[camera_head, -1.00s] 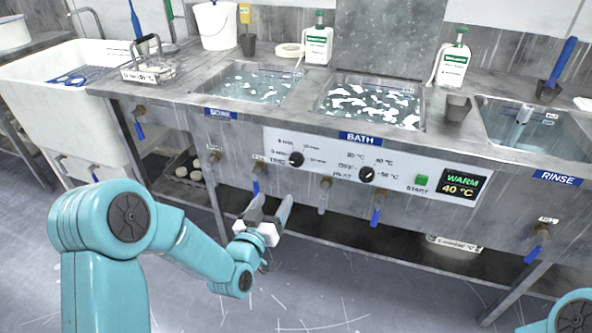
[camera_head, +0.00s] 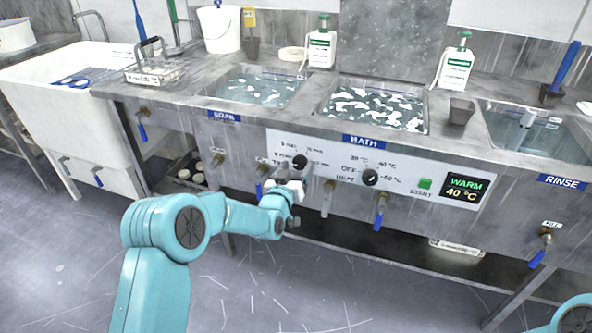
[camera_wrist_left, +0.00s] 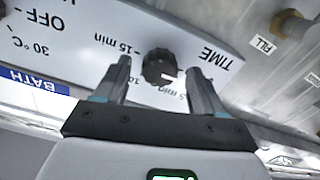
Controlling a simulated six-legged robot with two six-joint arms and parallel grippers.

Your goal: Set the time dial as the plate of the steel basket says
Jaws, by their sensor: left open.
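The time dial (camera_head: 299,162) is a black knob on the white bath panel, left of the heat dial (camera_head: 370,177). In the left wrist view the time dial (camera_wrist_left: 158,64) sits between the fingertips, with a white mark toward the right; the finger hides the label there. "15 min" and "TIME" can be read, upside down. My left gripper (camera_head: 292,186) is open just below and in front of the dial; I cannot tell whether it touches. The steel basket (camera_head: 165,70) stands on the counter at the left. Its white plate (camera_head: 142,78) is too small to read. My right gripper is out of view.
A lit display (camera_head: 465,188) reads WARM 40 °C, beside a green start button (camera_head: 425,183). A blue-handled tap (camera_head: 380,215) and others stick out below the panel. The bath tank (camera_head: 372,108) holds white pieces. The floor in front is open.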

